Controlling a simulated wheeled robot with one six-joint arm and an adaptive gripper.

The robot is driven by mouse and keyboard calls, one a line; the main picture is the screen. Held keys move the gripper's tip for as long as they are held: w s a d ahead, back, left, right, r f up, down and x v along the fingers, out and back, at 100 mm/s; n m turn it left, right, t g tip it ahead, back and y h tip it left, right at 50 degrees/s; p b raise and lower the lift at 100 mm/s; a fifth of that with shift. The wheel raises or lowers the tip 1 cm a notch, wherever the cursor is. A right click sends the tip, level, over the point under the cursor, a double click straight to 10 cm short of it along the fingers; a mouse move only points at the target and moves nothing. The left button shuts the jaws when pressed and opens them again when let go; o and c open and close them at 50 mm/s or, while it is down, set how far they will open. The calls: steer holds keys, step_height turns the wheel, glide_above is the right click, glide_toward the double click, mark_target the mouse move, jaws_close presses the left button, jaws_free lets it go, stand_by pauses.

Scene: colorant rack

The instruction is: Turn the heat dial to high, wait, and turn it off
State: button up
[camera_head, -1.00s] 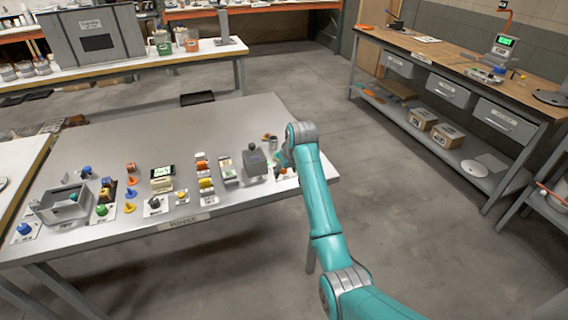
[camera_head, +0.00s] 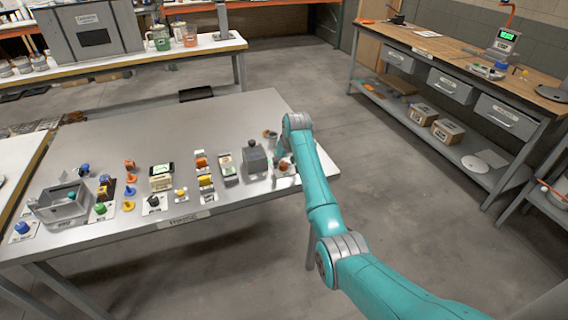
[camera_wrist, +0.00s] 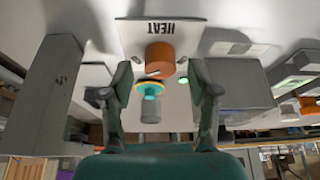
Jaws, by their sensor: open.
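The heat dial, an orange round knob (camera_wrist: 160,57), stands on a pale plate marked HEAT (camera_wrist: 135,38), which appears upside down in the wrist view. My gripper (camera_wrist: 157,92) is open, with one finger on each side of the picture below the knob. The fingers do not touch the knob. A small green light (camera_wrist: 183,80) shows beside the knob. In the head view my gripper is at the right end of the metal table (camera_head: 235,115), where my arm hides most of it and part of the dial.
A grey box-like device (camera_head: 254,160) stands just left of the dial. Several coloured knobs and switches line the table's front edge, with a grey open bin (camera_head: 45,212) at the far left. The table's back half is mostly bare. A wooden workbench (camera_head: 450,60) stands across the aisle.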

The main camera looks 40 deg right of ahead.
steer(key=shift+w+f, duration=0.25)
steer(key=shift+f, duration=0.35)
jaws_close()
steer(key=shift+d+n, duration=0.1)
steer(key=shift+n, duration=0.2)
steer(key=n+y, duration=0.2)
steer(key=n, duration=0.3)
steer(key=shift+d, duration=0.1)
steer(key=n+y, duration=0.1)
steer(key=n, duration=0.2)
steer(key=n+g+y, duration=0.1)
steer(key=n, duration=0.2)
steer(key=shift+d, duration=0.1)
stand_by(0.4)
